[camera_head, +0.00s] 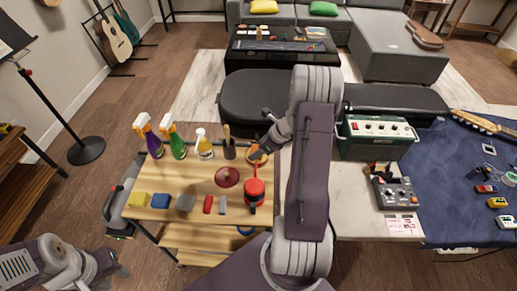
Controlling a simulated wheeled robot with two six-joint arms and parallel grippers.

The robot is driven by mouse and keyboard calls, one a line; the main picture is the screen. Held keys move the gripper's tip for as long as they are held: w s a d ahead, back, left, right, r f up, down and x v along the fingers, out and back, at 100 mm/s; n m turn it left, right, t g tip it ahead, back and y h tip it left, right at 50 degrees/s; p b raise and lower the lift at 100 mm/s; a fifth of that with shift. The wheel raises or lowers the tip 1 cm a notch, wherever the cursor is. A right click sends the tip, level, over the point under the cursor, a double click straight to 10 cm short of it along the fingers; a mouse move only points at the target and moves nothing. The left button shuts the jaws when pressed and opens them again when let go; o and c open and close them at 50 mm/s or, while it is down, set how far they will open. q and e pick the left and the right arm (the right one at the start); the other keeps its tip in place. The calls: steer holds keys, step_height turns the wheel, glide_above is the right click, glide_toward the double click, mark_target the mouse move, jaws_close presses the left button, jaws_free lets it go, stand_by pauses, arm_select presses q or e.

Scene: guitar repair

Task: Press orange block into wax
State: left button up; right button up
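My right arm reaches up through the middle of the view, and its gripper (257,151) is low over the far right part of the wooden cart. A small round orange-tan thing (264,159), perhaps the wax, shows at its fingertips, partly covered by them. I cannot make out the orange block apart from it, nor whether the fingers hold it. No orange block shows in the row of coloured blocks. My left gripper (112,268) is low at the left, off the cart's front left corner, with its fingers apart and empty.
The cart top (185,178) holds a yellow block (138,199), blue block (160,201), grey block (184,203), red block (208,204), dark red disc (227,177), red round container (254,191) and spray bottles (178,143). A green amplifier (376,137) stands on the bench at right.

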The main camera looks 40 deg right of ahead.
steer(key=shift+f, duration=0.1)
stand_by(0.4)
step_height(320, 180, up, 7)
steer(key=p, duration=0.7)
stand_by(0.5)
steer(key=s+a+n+g+y, duration=0.25)
steer(key=a+n+g, duration=0.65)
steer(key=a+n, duration=0.8)
steer(key=s+n+g+h, duration=0.1)
steer(key=n, duration=0.3)
steer(key=s+a+r+n+g+h, duration=0.1)
steer(key=n+h, duration=0.1)
steer(key=n, duration=0.3)
steer(key=s+a+r+n+g+h, duration=0.1)
steer(key=s+n+h, duration=0.1)
steer(key=n, duration=0.2)
steer(key=shift+s+r+n+h, duration=0.1)
steer(key=shift+r+n+h, duration=0.1)
steer(key=shift+n+h, duration=0.1)
